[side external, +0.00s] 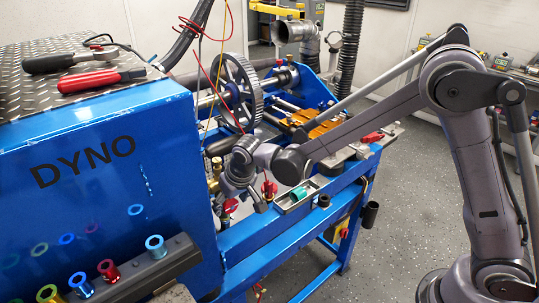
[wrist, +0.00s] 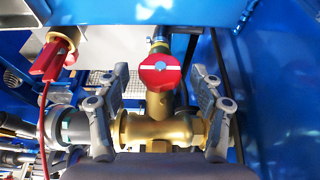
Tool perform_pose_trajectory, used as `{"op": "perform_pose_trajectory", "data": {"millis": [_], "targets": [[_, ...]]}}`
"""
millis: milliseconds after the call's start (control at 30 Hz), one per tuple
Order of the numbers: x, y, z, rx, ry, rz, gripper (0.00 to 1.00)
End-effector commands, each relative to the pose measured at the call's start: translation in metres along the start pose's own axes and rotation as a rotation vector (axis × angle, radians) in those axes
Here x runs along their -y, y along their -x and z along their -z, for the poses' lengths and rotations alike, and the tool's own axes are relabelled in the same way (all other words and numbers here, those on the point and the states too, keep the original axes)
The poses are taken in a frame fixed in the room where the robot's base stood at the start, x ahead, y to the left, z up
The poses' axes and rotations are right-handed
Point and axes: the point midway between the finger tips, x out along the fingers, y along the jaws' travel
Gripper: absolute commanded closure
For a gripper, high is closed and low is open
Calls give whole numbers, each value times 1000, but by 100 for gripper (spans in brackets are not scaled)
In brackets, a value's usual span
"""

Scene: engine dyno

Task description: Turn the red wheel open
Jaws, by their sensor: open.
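The red wheel (wrist: 160,76) is a round knob with a white stripe lying across it, left to right. It sits on a brass valve body (wrist: 158,130) in the wrist view. My gripper (wrist: 159,72) is open, with one finger on each side of the wheel and a clear gap on both sides. Nothing is held. In the side external view my gripper (side external: 242,192) points down beside brass fittings (side external: 215,172) at the corner of the blue cabinet. Small red parts show near it there, but I cannot tell the wheel for certain.
A red clip (wrist: 50,62) with a red cable is at the left in the wrist view. The blue cabinet (side external: 100,165) stands left of my gripper. A tray (side external: 297,197) with a green part lies to its right. A large gear (side external: 238,92) is behind.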

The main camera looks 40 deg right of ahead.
Motion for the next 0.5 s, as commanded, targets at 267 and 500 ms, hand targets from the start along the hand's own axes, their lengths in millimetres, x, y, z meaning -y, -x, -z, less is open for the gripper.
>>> {"op": "perform_pose_trajectory", "data": {"millis": [267,500], "targets": [[0,0,0,0,0,0,87],[2,0,0,1,25,-50,87]]}}
